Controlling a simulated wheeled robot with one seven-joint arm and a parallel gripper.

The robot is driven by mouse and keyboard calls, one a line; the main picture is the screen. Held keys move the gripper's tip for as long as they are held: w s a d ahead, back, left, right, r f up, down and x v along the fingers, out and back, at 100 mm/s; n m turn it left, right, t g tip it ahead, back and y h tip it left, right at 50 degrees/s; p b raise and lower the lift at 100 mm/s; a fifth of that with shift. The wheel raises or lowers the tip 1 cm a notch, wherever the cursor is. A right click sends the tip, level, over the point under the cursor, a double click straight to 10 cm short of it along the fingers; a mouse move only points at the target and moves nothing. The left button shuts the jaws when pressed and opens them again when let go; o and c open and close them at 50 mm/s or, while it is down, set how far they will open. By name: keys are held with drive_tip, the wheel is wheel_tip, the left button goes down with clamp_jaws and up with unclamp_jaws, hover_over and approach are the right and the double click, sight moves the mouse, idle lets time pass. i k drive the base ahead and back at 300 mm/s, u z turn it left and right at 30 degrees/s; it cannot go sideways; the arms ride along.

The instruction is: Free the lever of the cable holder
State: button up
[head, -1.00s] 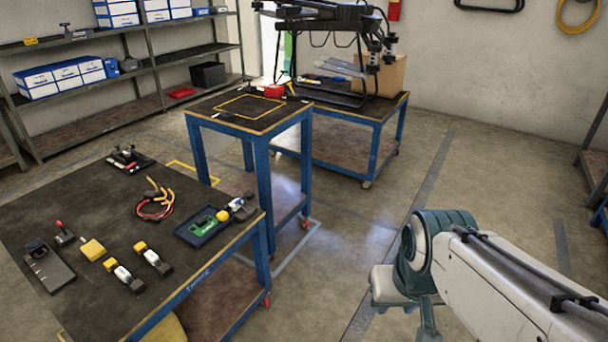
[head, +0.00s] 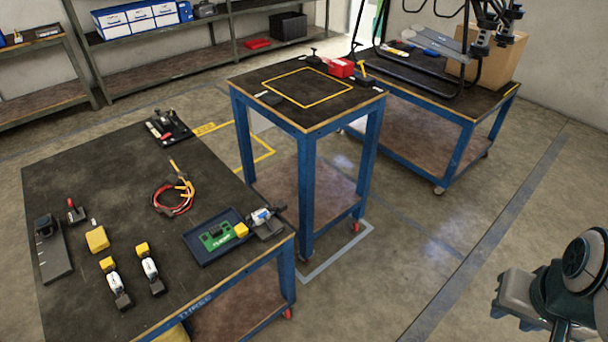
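A small dark clamp-like device with a white and blue part (head: 264,220) sits at the right end of a dark blue tray (head: 198,252) on the near workbench. It may be the cable holder, but it is too small to make out its lever. A small black stand with a red-tipped handle (head: 75,212) is at the bench's left side. A red and black cable bundle with yellow connectors (head: 174,196) lies loose on the bench. Part of my arm shows at the lower right, well away from the bench. My gripper's fingers are not visible.
The near workbench (head: 95,180) also holds yellow-ended white devices (head: 150,268), a yellow block (head: 97,239) and a black rack (head: 168,128). A small blue table (head: 300,110) stands behind it, and a larger cart (head: 410,158) beyond. The floor at right is clear.

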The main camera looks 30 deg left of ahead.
sight(263, 215)
drive_tip(key=u, duration=0.55)
drive_tip(key=i, duration=1.05)
drive_tip(key=u, duration=0.75)
